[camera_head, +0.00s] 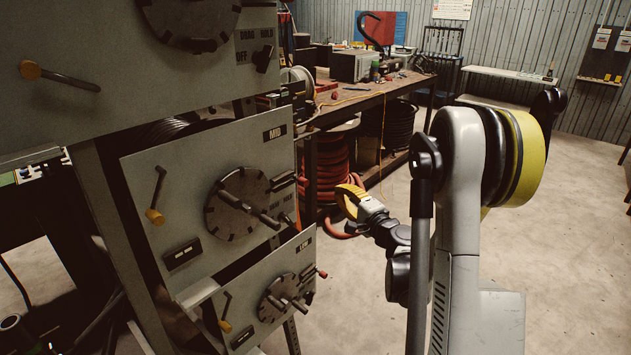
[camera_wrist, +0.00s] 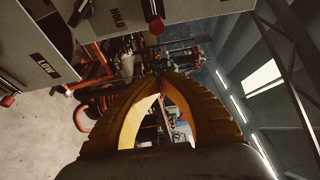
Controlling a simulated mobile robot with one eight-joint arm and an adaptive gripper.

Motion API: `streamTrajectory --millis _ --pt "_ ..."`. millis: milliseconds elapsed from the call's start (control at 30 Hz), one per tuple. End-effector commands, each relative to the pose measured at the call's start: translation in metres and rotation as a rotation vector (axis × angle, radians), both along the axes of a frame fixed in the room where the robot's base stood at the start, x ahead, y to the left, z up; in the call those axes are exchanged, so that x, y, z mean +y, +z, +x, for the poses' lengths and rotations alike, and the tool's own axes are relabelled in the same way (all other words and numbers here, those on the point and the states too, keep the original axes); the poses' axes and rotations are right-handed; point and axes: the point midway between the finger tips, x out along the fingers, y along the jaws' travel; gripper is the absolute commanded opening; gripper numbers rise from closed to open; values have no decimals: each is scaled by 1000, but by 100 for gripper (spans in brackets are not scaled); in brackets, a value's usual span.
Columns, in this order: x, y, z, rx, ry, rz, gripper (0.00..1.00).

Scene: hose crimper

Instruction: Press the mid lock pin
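The grey MID panel (camera_head: 185,262) stands at the left in the head view, with a round notched dial (camera_head: 238,203) and crank. A red-tipped pin (camera_head: 302,180) sticks out at its right edge; it seems to be the mid lock pin. A red knob (camera_wrist: 157,26) beside the HOLD lettering at the top of the wrist view appears to be the same pin. My yellow gripper (camera_head: 350,201) is right of the panel and apart from the pin. In the wrist view its fingers (camera_wrist: 165,78) meet at the tips, with nothing held between them.
The LOW panel (camera_head: 258,328) below has its own red pin (camera_head: 322,274); another panel (camera_head: 130,95) is above. Levers with orange knobs (camera_head: 154,216) project from the panels. A workbench (camera_head: 370,98) with red hose (camera_head: 335,165) stands behind. The floor at right is clear.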

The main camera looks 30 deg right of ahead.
Motion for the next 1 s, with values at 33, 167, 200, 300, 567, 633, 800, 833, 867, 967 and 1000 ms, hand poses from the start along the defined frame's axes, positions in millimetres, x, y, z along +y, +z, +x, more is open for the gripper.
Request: streamTrajectory --millis 33,167,200,300,567,633,800,833,867,967,1000 --pt "0 0 0 0 0 0 0" --pt "0 0 2 1 1 -1 0" --pt "1 0 4 1 2 -1 0" --pt "1 -1 15 1 3 -1 0" --pt "2 -2 67 1 4 -1 0" --pt "3 -2 83 1 3 -1 0" --pt "15 -2 97 1 3 -2 0" --pt "19 -1 95 1 3 -2 0" --pt "23 -1 93 1 3 -2 0" --pt "33 -1 90 1 3 -2 0" --pt "35 -1 89 1 2 -2 0"
